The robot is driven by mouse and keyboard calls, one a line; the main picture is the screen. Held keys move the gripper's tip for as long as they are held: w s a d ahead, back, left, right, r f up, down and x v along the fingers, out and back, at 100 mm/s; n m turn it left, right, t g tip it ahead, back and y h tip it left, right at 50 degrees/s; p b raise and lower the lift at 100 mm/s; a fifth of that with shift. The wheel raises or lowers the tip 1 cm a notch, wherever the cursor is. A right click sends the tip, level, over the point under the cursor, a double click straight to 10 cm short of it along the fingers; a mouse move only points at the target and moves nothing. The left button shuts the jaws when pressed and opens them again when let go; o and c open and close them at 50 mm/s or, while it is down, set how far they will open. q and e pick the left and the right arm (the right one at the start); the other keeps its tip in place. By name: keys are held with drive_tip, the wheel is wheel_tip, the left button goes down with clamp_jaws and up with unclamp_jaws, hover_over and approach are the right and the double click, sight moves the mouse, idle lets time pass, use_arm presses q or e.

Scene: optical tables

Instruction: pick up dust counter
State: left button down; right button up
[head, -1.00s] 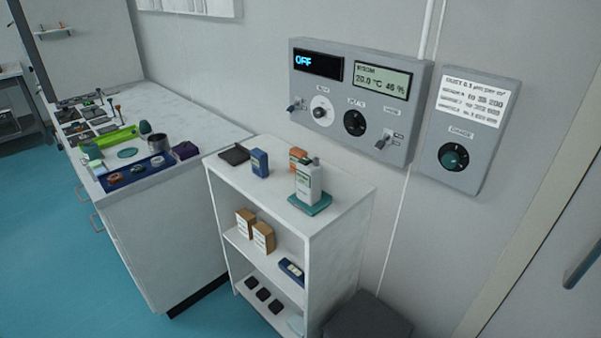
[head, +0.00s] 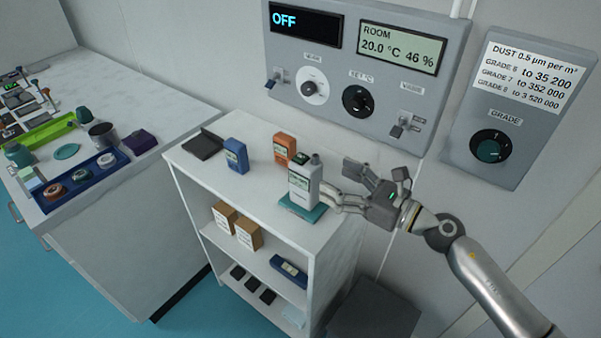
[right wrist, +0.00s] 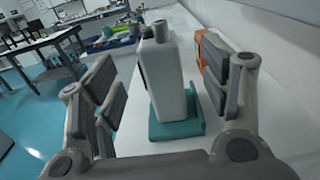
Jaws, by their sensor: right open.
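The white upright device with a dark top and small display, which I take as the dust counter (head: 303,183), stands on a teal base (head: 303,210) on top of the white shelf unit. My right gripper (head: 336,184) is open and empty, just to the right of the counter, with its fingers pointing at it. In the right wrist view the counter (right wrist: 165,78) stands upright on its teal base (right wrist: 178,130), between the two spread fingers. I cannot tell whether either finger touches it. My left gripper is not in view.
An orange device (head: 284,148) stands close behind the counter. A blue device (head: 236,156) and a dark flat tray (head: 203,145) are further left on the shelf unit (head: 262,205). A wall control panel (head: 365,65) hangs above. The shelf top's front left is clear.

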sight(306, 162)
drive_tip(key=p+x, duration=0.1)
drive_tip(key=x, duration=0.2)
drive_tip(key=shift+w+a+r, duration=0.1)
drive_tip(key=shift+a, duration=0.15)
drive_tip(key=shift+w+a, duration=0.15)
drive_tip(key=shift+a, duration=0.1)
drive_tip(key=p+x, duration=0.2)
drive_tip(key=x, duration=0.2)
drive_tip(key=shift+r, duration=0.2)
drive_tip(key=shift+w+a+f, duration=0.2)
drive_tip(key=shift+w+a, duration=0.1)
drive_tip(key=shift+a, duration=0.1)
drive_tip(key=shift+s+d, duration=0.1)
drive_tip(key=c, duration=0.4)
clamp_jaws()
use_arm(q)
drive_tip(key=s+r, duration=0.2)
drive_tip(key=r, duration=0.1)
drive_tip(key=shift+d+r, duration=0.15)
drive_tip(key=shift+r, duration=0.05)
use_arm(e)
drive_tip(key=shift+r, duration=0.15)
